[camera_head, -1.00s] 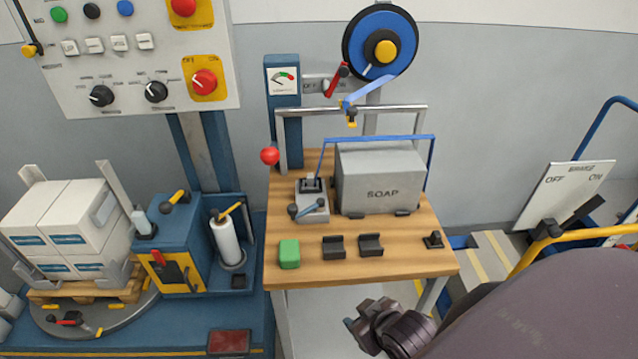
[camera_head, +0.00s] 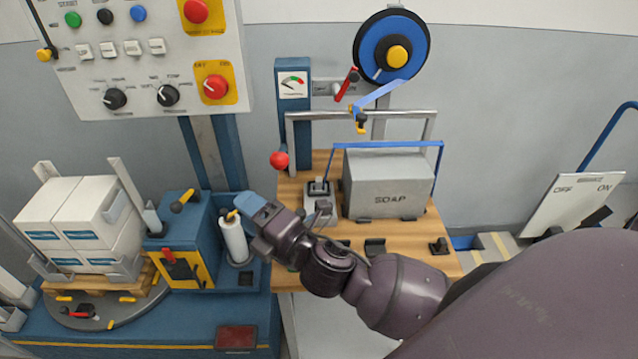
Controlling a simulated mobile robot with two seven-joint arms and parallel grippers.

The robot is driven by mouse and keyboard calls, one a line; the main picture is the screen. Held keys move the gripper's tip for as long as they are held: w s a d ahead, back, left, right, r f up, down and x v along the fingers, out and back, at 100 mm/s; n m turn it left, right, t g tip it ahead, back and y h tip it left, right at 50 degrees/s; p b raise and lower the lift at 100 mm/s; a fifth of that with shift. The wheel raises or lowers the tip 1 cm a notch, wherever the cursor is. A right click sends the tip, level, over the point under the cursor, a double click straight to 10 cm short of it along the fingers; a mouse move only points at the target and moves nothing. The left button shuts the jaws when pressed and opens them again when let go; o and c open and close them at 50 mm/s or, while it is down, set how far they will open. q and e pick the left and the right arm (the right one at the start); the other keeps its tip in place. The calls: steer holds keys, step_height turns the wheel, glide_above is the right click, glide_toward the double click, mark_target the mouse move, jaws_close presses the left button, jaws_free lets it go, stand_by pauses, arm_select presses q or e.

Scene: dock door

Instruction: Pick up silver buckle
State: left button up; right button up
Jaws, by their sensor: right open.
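I cannot pick out a clearly silver buckle. Small dark grey, buckle-like pieces lie on the wooden table: one (camera_head: 375,248) shows right of my wrist, and another beside it is mostly hidden by my arm. My right gripper (camera_head: 257,222) is open, with bluish fingers. It appears over the table's left edge, near the white roll, and I see nothing between the fingers. My left gripper is not in view.
A white roll (camera_head: 234,240) and a blue cabinet (camera_head: 186,245) are left of my gripper. White cartons (camera_head: 80,215) sit on a pallet. A small black piece (camera_head: 438,246) lies at right.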

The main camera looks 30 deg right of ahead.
steer(key=a+r+n+g+y, duration=0.2)
steer(key=a+n+g+y, duration=0.2)
steer(key=a+n+y, duration=0.7)
steer(key=n+g+h, duration=1.1)
steer(key=n+h, duration=0.9)
steer(key=n, duration=1.1)
glide_toward(318, 180)
steer(key=shift+p+x, duration=0.9)
steer(key=shift+x, duration=3.65)
steer(key=shift+w+d+f, duration=0.15)
steer(key=shift+f, duration=0.15)
